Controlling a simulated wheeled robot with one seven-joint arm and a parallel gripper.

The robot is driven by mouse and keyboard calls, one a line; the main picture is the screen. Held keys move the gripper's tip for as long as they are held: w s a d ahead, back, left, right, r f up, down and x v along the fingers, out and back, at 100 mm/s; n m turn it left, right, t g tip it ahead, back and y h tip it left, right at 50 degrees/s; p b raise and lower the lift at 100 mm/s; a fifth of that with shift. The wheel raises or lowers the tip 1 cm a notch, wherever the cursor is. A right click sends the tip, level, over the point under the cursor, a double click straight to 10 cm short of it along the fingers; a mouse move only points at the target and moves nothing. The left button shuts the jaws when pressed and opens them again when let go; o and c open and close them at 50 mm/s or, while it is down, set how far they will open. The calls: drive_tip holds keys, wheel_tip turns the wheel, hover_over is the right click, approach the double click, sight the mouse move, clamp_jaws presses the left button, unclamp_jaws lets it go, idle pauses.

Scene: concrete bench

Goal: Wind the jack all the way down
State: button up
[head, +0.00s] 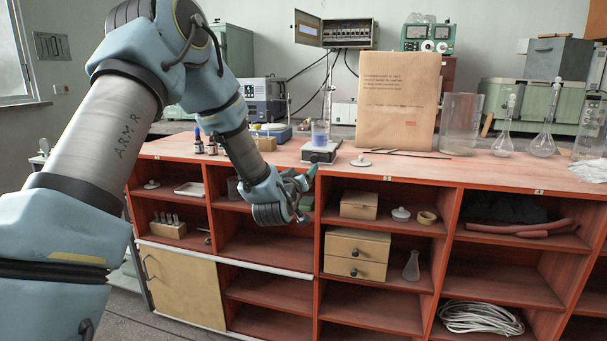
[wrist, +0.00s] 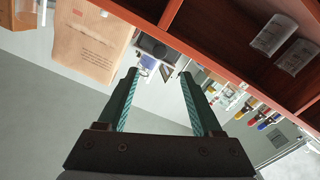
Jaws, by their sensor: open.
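The jack (head: 320,152) is a small grey lab jack near the front edge of the bench top. A beaker (head: 320,133) with bluish-purple liquid stands on it. My gripper (head: 307,178) is in front of the bench edge, just below and left of the jack in the head view. Its green fingers are apart with nothing between them. In the wrist view the scene looks upside down; a dark, small shape between and beyond the fingertips (wrist: 160,75) looks like the jack (wrist: 152,47). The jack's knob cannot be made out, and its height is hard to judge.
A brown paper bag (head: 398,100) stands right of the jack, with a white lid (head: 360,162) before it. Small bottles (head: 205,146) stand to the left, glass flasks (head: 543,143) to the right. The red shelf unit (head: 385,174) below the bench top is close to my gripper.

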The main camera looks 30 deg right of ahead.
sight(314, 159)
drive_tip(key=w+d+m+p, duration=0.1)
drive_tip(key=w+d+m, duration=0.1)
drive_tip(key=w+d, duration=0.2)
drive_tip(key=w+d+m+p, duration=0.1)
drive_tip(key=w+d+m, duration=0.1)
drive_tip(key=w+d, duration=0.1)
drive_tip(key=shift+w+d+r+m, duration=0.1)
drive_tip(key=shift+w+d+m, duration=0.25)
drive_tip(key=shift+w, duration=0.4)
drive_tip(key=shift+c, duration=0.4)
clamp_jaws()
